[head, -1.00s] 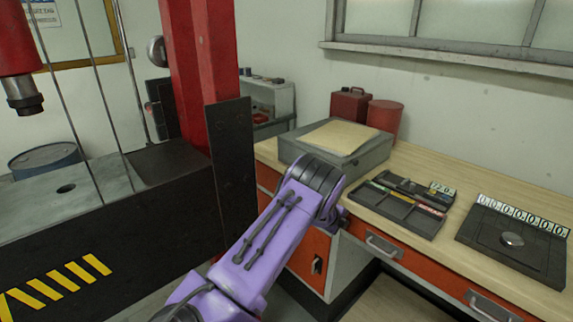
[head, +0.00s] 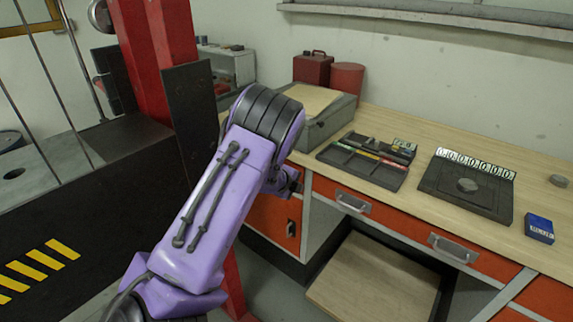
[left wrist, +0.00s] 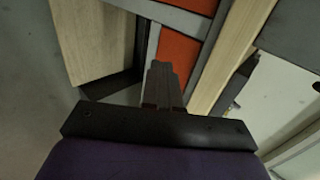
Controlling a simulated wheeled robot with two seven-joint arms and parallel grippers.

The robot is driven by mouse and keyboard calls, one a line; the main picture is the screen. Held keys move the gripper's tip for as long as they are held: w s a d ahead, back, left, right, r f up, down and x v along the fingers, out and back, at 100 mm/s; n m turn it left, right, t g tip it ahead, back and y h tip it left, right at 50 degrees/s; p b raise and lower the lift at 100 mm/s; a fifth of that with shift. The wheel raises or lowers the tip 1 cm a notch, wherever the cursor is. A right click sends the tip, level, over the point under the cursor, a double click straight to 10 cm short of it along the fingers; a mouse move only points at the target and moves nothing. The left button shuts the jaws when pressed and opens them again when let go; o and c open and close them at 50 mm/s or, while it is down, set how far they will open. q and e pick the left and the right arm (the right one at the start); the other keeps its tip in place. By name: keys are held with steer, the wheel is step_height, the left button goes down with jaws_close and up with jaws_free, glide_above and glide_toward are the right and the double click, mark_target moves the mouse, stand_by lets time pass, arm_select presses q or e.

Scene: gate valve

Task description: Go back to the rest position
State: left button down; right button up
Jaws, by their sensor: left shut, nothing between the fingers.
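My left arm (head: 215,200) is purple and rises from the lower left of the head view, bent at a dark elbow-like joint (head: 265,112). Its far end is mostly hidden behind the arm, beside the front of the workbench (head: 400,140). In the left wrist view my left gripper (left wrist: 160,75) has its dark fingers together with nothing between them. The orange drawer fronts and the pale bench edge show beyond the fingers, apart from them. My right gripper is in neither view.
On the bench are a grey box (head: 325,115), a divided tray (head: 365,160), a dark plate with number tiles (head: 465,190) and a blue box (head: 539,228). A red press column (head: 165,60) and its dark frame (head: 90,205) stand close left of my arm.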

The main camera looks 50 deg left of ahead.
arm_select(q)
steer(key=s+d+f+n+y, duration=0.1)
steer(key=s+d+f+n, duration=1.05)
steer(key=n, duration=0.75)
steer(key=s+d+f+n+g, duration=0.2)
steer(key=s+d+f+g, duration=0.1)
steer(key=s, duration=0.8)
steer(key=s+d+f+n+g+b, duration=0.1)
steer(key=s+d+f, duration=0.5)
steer(key=s, duration=0.6)
steer(key=shift+d+f+n+g+y, duration=0.15)
steer(key=shift+f+n+g+y, duration=0.35)
steer(key=shift+g, duration=0.5)
steer(key=shift+f+b, duration=0.1)
steer(key=shift+b, duration=0.2)
